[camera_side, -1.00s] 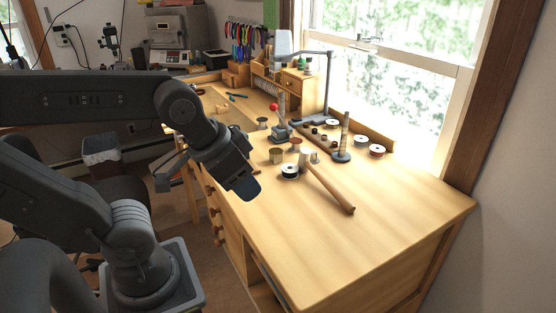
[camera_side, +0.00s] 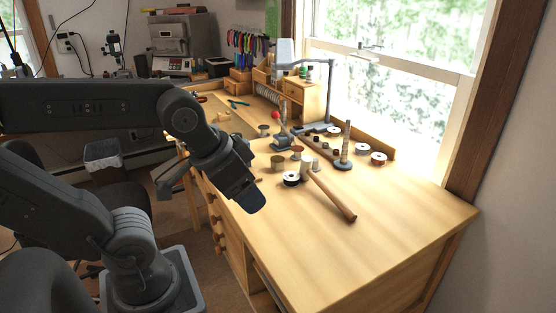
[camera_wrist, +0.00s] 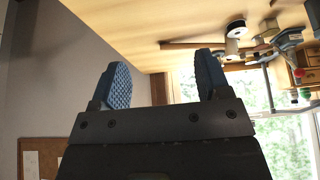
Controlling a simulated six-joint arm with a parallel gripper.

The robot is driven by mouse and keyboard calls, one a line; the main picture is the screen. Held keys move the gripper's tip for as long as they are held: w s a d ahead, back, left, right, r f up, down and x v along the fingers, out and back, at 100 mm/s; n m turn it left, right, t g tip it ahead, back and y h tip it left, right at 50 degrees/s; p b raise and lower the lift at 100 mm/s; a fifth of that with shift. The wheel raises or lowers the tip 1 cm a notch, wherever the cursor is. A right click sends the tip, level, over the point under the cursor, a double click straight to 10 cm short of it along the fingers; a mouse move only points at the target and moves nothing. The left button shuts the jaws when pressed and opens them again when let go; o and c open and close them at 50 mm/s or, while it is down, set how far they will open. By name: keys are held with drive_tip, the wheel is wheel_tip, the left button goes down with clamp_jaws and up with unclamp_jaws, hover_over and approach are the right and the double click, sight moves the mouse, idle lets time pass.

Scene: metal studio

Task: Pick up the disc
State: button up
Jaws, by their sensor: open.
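No single item is clearly recognisable as the disc. A round black-and-white spool (camera_side: 291,179) lies on the desk (camera_side: 370,190) beside a wooden-handled hammer (camera_side: 331,194) in the side view. In the wrist view a white-topped round spool (camera_wrist: 236,30) shows at the upper right, beyond the fingers. My gripper (camera_side: 256,201) hangs over the left part of the desk, to the left of the spool and apart from it. Its blue fingers are spread and empty in the wrist view (camera_wrist: 163,76). The gap between fingertips and desk cannot be judged.
More spools (camera_side: 378,158) and small tins (camera_side: 278,163) stand farther back on the desk. A desk lamp (camera_side: 331,90) and a small drawer cabinet (camera_side: 303,97) are near the window (camera_side: 400,75). The desk's front right surface is clear.

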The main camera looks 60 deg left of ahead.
drive_tip(key=shift+o, duration=0.3)
drive_tip(key=w+a+r+n+g, duration=0.1)
drive_tip(key=w+a+r+n, duration=0.3)
drive_tip(key=w, duration=0.2)
drive_tip(key=n+g, duration=0.5)
drive_tip(key=n, duration=0.6)
hover_over(278, 158)
drive_tip(key=f, duration=1)
drive_tip(key=shift+w+d+f, duration=0.1)
drive_tip(key=shift+w+f, duration=0.1)
drive_tip(key=shift+w, duration=0.05)
drive_tip(key=f, duration=0.4)
drive_tip(key=shift+s, duration=0.4)
drive_tip(key=shift+f, duration=0.6)
drive_tip(key=shift+f, duration=0.25)
